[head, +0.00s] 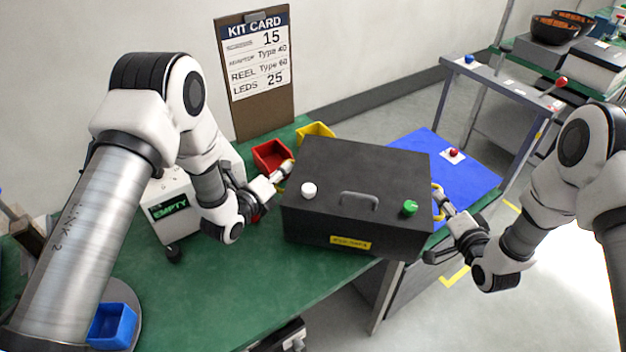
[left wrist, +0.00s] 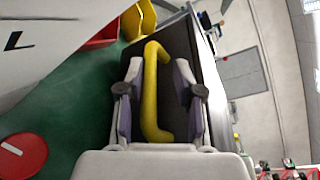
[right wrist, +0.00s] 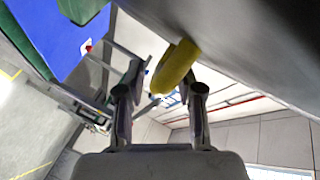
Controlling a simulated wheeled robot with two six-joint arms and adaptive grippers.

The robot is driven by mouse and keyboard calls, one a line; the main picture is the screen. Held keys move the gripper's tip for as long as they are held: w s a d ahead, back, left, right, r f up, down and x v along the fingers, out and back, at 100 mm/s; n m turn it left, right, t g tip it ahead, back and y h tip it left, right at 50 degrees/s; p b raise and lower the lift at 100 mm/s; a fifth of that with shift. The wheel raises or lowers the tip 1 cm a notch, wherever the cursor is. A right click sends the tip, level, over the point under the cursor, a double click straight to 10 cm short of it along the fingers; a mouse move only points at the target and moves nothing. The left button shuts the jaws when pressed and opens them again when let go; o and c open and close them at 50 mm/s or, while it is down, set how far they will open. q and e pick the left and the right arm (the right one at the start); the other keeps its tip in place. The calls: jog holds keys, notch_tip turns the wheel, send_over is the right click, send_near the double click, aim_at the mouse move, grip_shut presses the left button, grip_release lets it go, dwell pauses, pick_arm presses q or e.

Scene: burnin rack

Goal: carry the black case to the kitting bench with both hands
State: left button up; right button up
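The black case (head: 352,178) has a grey top handle, a white knob, a green knob and a yellow label. It is above the green bench, its near right corner past the front edge; I cannot tell whether it rests there. My left gripper (head: 284,172) is at its left side. In the left wrist view the fingers (left wrist: 158,95) stand open on both sides of a yellow side handle (left wrist: 150,95), with a gap on the right. My right gripper (head: 442,205) is at the right side. Its fingers (right wrist: 160,85) are apart, with the other yellow handle (right wrist: 175,68) close to one finger.
A kit card board (head: 258,75) stands behind. A metal cart (head: 500,85) is at right.

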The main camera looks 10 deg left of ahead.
pick_arm(q)
jog(key=f, duration=0.1)
jog(key=s+f, duration=0.1)
jog(key=f+g, duration=0.1)
jog(key=shift+s+d, duration=0.1)
jog(key=shift+s, duration=0.2)
pick_arm(e)
jog(key=shift+f, duration=0.2)
pick_arm(q)
jog(key=shift+s+r, duration=0.15)
jog(key=shift+s, duration=0.2)
pick_arm(e)
jog(key=shift+w+f, duration=0.2)
jog(key=shift+w, duration=0.05)
jog(key=shift+w+a+f, duration=0.2)
jog(key=shift+w, duration=0.25)
jog(key=shift+s+d+r, duration=0.1)
jog(key=shift+s+r, duration=0.3)
jog(key=shift+s, duration=0.05)
jog(key=shift+s+d, duration=0.15)
jog(key=shift+s, duration=0.2)
pick_arm(q)
jog(key=s+a+r+t, duration=0.1)
jog(key=s+a+r, duration=0.1)
jog(key=s+r, duration=0.2)
jog(key=shift+s+a, duration=0.35)
jog(key=shift+s, duration=0.25)
pick_arm(e)
jog(key=v, duration=1.1)
jog(key=shift+r, duration=0.1)
